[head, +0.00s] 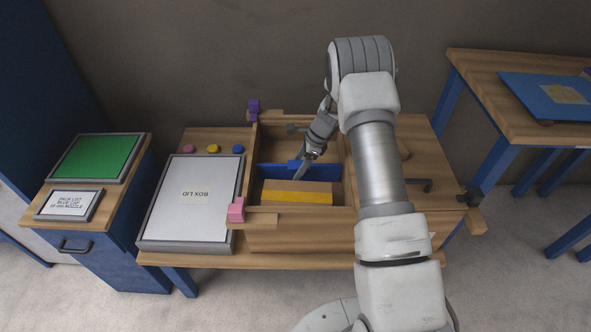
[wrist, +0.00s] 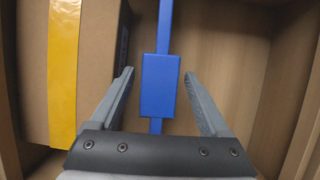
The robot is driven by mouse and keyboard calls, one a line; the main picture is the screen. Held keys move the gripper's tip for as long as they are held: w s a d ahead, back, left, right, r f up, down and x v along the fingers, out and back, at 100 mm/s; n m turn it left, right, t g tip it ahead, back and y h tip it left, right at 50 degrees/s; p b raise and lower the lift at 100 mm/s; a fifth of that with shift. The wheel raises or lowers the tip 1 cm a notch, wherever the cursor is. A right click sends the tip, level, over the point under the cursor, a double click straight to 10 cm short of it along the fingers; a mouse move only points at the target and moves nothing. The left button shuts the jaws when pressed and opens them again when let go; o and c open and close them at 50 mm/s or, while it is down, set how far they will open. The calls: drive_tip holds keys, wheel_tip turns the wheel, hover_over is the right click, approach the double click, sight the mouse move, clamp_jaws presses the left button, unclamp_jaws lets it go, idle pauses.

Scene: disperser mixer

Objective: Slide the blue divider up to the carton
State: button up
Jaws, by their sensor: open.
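The blue divider (head: 278,173) stands across the inside of an open wooden box (head: 295,127). In the wrist view it is a thin blue strip with a wider blue block (wrist: 160,86) on it. The brown carton (head: 277,186) with a yellow band lies in the box on the near side of the divider; it also shows at the left of the wrist view (wrist: 92,70). A gap shows between carton and divider there. My gripper (wrist: 159,87) is open, with one finger on each side of the blue block, apart from it. In the head view my gripper (head: 299,172) reaches down into the box.
A grey-framed box lid (head: 193,215) lies left of the box. A purple clamp (head: 254,109) and a pink clamp (head: 236,210) sit at the box's left corners. The box floor (wrist: 225,50) beyond the divider is clear.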

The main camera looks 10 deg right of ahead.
drive_tip(key=p+v, duration=0.2)
drive_tip(key=v, duration=1.2)
drive_tip(key=shift+d+r+p, duration=0.2)
drive_tip(key=shift+r+p, duration=0.2)
